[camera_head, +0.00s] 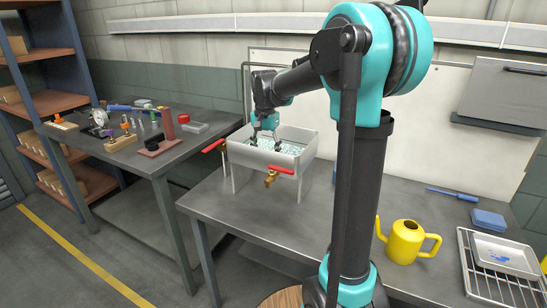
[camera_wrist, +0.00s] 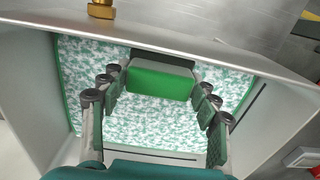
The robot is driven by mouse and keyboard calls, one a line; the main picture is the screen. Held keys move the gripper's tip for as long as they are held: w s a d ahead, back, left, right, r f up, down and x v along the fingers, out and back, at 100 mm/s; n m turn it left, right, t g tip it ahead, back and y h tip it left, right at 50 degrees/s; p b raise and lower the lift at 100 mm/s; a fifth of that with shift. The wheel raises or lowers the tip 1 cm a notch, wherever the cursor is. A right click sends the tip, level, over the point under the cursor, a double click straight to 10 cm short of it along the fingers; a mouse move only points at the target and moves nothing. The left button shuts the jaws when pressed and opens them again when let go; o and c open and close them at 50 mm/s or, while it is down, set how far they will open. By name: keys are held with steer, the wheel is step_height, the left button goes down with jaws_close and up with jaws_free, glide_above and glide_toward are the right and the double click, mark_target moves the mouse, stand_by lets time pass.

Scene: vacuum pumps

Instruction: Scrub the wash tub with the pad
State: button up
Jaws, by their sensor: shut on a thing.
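The wash tub (camera_head: 305,158) is a white box on legs on the grey bench, with a speckled green and white surface inside. In the wrist view its floor (camera_wrist: 90,70) fills the middle, between pale walls. My gripper (camera_head: 265,137) reaches down into the tub. In the wrist view my gripper (camera_wrist: 160,92) is shut on the green pad (camera_wrist: 160,80), held between its fingertips over the speckled floor. I cannot tell whether the pad touches the floor. In the head view the pad is hidden.
A yellow watering can (camera_head: 404,243), a blue block (camera_head: 488,219) and a wire rack (camera_head: 485,288) with a white tray (camera_head: 505,256) stand to the right. A side table (camera_head: 195,143) with small parts stands left.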

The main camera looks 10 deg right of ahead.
steer(key=shift+w+a, duration=0.7)
steer(key=shift+a, duration=0.25)
steer(key=shift+w+a, duration=0.65)
steer(key=shift+a, duration=0.25)
steer(key=shift+s+d, duration=0.9)
steer(key=shift+d, duration=0.3)
steer(key=shift+s+d, duration=0.85)
steer(key=shift+d, duration=0.4)
steer(key=shift+s+d, duration=0.9)
steer(key=shift+d, duration=0.3)
steer(key=shift+w+a+r, duration=0.1)
steer(key=shift+w+a, duration=0.75)
steer(key=shift+a, duration=0.35)
steer(key=shift+w+a+f, duration=0.1)
steer(key=shift+w+a, duration=0.75)
steer(key=shift+a, duration=0.3)
steer(key=shift+w+a+r, duration=0.1)
steer(key=shift+w+a, duration=0.75)
steer(key=shift+a, duration=0.35)
